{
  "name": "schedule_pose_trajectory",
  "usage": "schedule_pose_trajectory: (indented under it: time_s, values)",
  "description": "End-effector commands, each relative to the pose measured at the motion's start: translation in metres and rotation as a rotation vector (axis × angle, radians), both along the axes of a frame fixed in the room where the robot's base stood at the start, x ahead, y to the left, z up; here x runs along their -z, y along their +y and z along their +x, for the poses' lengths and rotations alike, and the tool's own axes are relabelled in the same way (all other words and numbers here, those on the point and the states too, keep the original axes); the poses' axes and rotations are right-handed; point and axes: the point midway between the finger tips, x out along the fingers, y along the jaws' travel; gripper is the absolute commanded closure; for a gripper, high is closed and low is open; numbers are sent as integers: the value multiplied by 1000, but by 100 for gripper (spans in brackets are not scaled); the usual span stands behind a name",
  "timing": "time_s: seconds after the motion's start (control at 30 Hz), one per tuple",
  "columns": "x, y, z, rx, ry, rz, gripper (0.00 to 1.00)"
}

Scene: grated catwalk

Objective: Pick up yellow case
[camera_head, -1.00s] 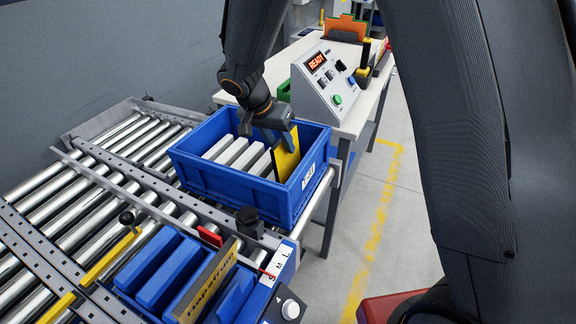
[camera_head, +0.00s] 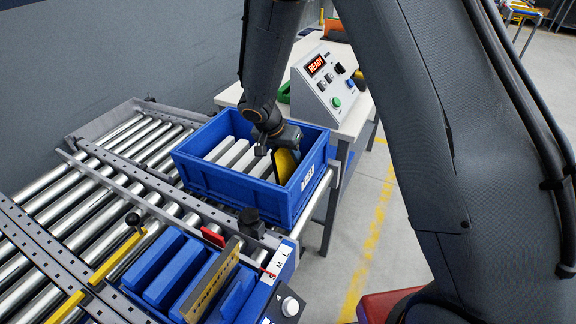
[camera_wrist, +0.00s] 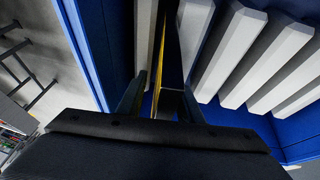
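The yellow case (camera_head: 287,166) is a thin upright plate at the right end of the blue bin (camera_head: 235,189), beside a row of pale slabs. In the wrist view the case (camera_wrist: 168,101) shows edge-on, with a dark face and yellow edges. My gripper (camera_head: 277,152) is down at the bin over the case and hides part of it. In the wrist view my gripper (camera_wrist: 161,98) is open, with one finger on each side of the case. A gap shows between the left finger and the case.
Pale slabs (camera_head: 237,153) stand close by in the bin. A roller conveyor (camera_head: 75,205) lies to the left. A rack with blue plates (camera_head: 178,270) is in front. A control box reading READY (camera_head: 325,88) stands on the table behind.

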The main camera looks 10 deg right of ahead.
Motion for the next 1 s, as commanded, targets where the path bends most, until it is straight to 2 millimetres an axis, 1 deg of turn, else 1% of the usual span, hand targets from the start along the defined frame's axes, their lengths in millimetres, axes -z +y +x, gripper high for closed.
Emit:
schedule_pose_trajectory:
  time_s: [0.37, 0.57, 0.87, 1.0]
  values:
    - [2, 0, 0, 0, 0, -1, 67]
    - [1, 0, 0, 0, 0, -1, 99]
    - [1, 0, 0, 0, 0, 0, 100]
    - [-4, 0, 0, -1, -1, 0, 100]
